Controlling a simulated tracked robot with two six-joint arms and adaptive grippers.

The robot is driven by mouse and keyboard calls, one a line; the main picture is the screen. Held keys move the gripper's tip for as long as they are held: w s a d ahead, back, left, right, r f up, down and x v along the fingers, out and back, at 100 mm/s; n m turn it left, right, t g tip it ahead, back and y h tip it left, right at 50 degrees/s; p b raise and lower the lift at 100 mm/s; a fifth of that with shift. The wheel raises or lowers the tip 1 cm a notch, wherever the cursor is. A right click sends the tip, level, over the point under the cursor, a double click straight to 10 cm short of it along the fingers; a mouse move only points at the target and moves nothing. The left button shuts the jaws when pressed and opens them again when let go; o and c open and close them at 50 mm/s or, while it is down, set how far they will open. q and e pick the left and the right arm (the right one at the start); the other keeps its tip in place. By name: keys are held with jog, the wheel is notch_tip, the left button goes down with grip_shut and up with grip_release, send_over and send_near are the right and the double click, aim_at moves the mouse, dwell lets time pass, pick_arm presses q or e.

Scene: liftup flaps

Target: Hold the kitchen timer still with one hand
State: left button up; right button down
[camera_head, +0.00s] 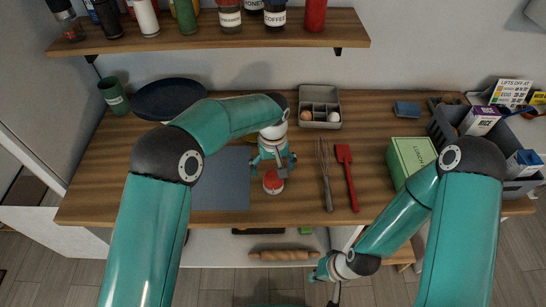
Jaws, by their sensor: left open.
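The kitchen timer (273,184), a small red and white round thing, is on the wooden counter near its front edge, right of the dark grey mat. My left gripper (273,167) is open, just above and behind the timer in the picture, with its fingers spread. Whether a finger touches the timer cannot be made out. My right gripper (318,274) is low in front of the counter's front edge, away from the timer; its fingers are too small to read.
A whisk (325,178) and a red spatula (346,175) lie right of the timer. A green lunch box (410,158) and a grey crate (440,132) stand further right. A dark pan (168,98) and an egg tray (319,94) are at the back. A rolling pin (283,255) lies below.

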pick_arm(q)
jog(key=shift+f, duration=2.5)
jog(key=c, duration=1.3)
jog(key=shift+o, duration=0.2)
jog(key=o, duration=1)
jog(key=c, duration=0.9)
